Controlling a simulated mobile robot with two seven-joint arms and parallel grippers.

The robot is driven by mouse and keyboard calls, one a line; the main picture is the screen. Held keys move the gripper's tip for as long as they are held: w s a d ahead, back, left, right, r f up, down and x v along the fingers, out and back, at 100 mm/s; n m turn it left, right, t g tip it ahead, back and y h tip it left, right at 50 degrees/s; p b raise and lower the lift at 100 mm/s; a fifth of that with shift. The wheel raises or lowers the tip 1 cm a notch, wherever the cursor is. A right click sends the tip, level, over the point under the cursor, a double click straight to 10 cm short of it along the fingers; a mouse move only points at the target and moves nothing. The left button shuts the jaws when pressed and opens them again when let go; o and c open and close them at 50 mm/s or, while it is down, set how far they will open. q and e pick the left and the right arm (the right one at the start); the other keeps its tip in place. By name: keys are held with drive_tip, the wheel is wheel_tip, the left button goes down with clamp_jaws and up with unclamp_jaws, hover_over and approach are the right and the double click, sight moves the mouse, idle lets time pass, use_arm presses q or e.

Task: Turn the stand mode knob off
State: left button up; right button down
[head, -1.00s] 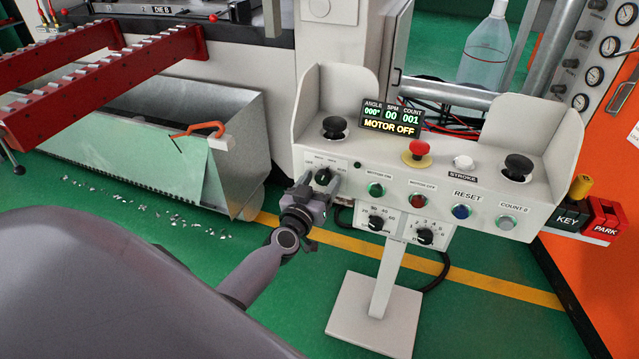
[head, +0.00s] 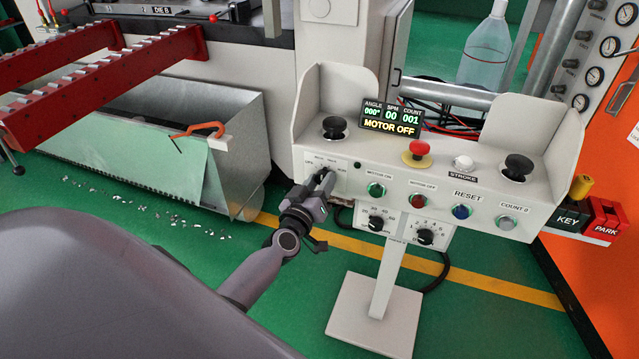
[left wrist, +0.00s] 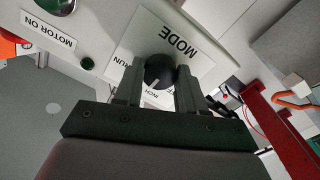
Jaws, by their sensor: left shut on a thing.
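The stand mode knob is a dark round knob (left wrist: 158,69) on a white plate marked MODE (left wrist: 180,40), seen in the left wrist view. A pale mark on it lies near the INCH label. My left gripper (left wrist: 158,84) has a finger on either side of the knob and is shut on it. In the head view my left gripper (head: 323,180) reaches the left end of the white control stand (head: 350,155) and largely hides the knob. The display (head: 391,119) reads MOTOR OFF. My right gripper is not in view.
The green motor-on button (head: 376,190) and red motor-off button (head: 418,200) sit right of the knob. Two dials (head: 376,222) are below. A red emergency button (head: 419,148) stands on top. A metal bin (head: 240,160) is left; green floor lies in front.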

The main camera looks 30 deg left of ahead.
use_arm(q)
drive_tip(key=n+b, duration=0.1)
drive_tip(key=n, duration=0.8)
drive_tip(key=shift+n+b, duration=0.4)
drive_tip(key=shift+n, duration=1.5)
drive_tip(key=o, duration=1.1)
drive_tip(key=shift+c, duration=0.2)
drive_tip(key=v, duration=0.7)
drive_tip(key=shift+s+d+f, duration=0.1)
